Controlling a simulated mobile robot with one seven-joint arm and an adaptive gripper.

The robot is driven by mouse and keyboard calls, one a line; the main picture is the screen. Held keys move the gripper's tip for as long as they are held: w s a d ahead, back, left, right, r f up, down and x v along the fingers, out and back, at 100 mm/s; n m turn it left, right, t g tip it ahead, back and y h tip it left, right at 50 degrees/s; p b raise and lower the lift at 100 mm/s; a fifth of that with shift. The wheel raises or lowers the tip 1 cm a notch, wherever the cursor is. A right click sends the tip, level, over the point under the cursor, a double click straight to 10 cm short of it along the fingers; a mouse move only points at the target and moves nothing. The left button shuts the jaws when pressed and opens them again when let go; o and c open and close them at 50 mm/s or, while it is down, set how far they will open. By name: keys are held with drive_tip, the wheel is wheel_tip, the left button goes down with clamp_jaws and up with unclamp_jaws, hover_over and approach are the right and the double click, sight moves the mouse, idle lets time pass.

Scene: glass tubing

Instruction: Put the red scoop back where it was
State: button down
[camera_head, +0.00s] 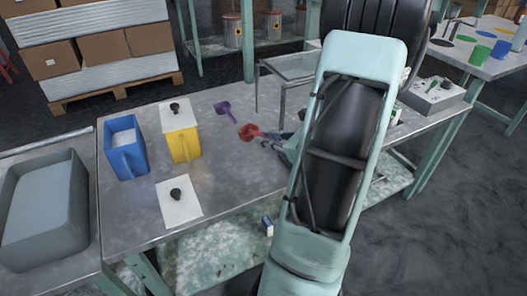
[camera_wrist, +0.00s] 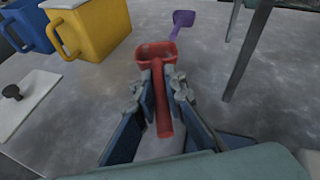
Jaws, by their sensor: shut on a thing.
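The red scoop (camera_head: 252,131) is by my gripper (camera_head: 285,141) near the middle of the metal table (camera_head: 229,169). In the wrist view the red scoop (camera_wrist: 157,58) points away from me, with its handle between the fingers of my gripper (camera_wrist: 160,98). My gripper is shut on the handle. The scoop's bowl faces up at the far end. I cannot tell whether the scoop touches the table. My arm hides part of the table to the right in the head view.
A purple scoop (camera_head: 224,109) lies just beyond. To the left stand a yellow container (camera_head: 181,140) with a white lid and an open blue container (camera_head: 125,150); a loose white lid (camera_head: 180,207) lies in front. A metal stand (camera_head: 294,67) rises behind.

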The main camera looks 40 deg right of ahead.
sight(264, 156)
drive_tip(key=shift+w+f, duration=0.2)
drive_tip(key=shift+w+f+b, duration=0.15)
drive_tip(key=shift+f+b, duration=0.25)
drive_tip(key=shift+f, duration=0.5)
drive_tip(key=shift+w+f+b, duration=0.15)
drive_tip(key=shift+f+b, duration=0.2)
drive_tip(key=shift+f, duration=0.55)
drive_tip(key=shift+f, duration=0.25)
drive_tip(key=c, duration=2)
unclamp_jaws()
drive_tip(key=shift+r, duration=0.1)
drive_tip(key=shift+s+r, duration=0.3)
drive_tip(key=shift+r, duration=0.05)
drive_tip(key=p+v, duration=0.3)
drive_tip(key=v, duration=0.8)
drive_tip(key=shift+s, duration=0.2)
